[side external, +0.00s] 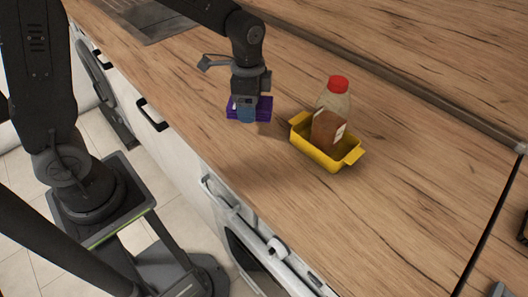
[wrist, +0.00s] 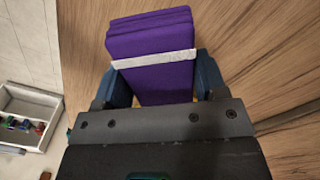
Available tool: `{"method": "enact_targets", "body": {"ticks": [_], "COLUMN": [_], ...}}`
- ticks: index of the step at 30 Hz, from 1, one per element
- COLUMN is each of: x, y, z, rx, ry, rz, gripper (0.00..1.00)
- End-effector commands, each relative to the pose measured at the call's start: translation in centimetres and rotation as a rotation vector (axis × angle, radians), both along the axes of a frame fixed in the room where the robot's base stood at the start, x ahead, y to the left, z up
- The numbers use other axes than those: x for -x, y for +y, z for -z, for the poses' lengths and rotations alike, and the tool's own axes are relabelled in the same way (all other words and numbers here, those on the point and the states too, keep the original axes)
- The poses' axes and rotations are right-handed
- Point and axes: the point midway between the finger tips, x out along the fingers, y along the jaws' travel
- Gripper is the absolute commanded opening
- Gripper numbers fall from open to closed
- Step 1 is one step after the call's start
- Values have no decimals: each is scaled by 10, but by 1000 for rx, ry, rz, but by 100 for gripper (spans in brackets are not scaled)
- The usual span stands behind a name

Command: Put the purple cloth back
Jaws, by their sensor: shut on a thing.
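The purple cloth (side external: 263,107) is a folded stack with a pale band around it, and it shows large in the wrist view (wrist: 150,85). My gripper (side external: 247,112) is shut on the cloth, with one blue-grey finger on each side of it in the wrist view (wrist: 157,82). The gripper points down above the wooden counter, left of the yellow tray (side external: 315,155). I cannot tell for sure whether the cloth touches the counter.
A sink (side external: 145,18) lies at the upper left. The counter (side external: 420,170) is clear right of the tray. An open drawer with small coloured items (wrist: 30,115) shows in the wrist view.

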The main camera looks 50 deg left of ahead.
Motion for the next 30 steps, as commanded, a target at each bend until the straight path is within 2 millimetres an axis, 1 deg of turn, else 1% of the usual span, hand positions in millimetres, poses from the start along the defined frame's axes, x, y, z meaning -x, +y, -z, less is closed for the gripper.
{"method": "enact_targets", "body": {"ticks": [1,3,9,14,17,19,27,30], "x": [6,15,39,50,53,54,55,56], "y": [-2,-4,-8,-11,-19,-30,-89,-108], "z": [-8,-18,-39,-46,-43,-36,0,11], "rx": [0,0,-1,0,1,2,0,0], "ry": [-4,-5,-4,-2,1,3,3,2], "rz": [76,200,514,656,690,698,695,694], "gripper": [46,46,46,46,46,46,46,46]}}
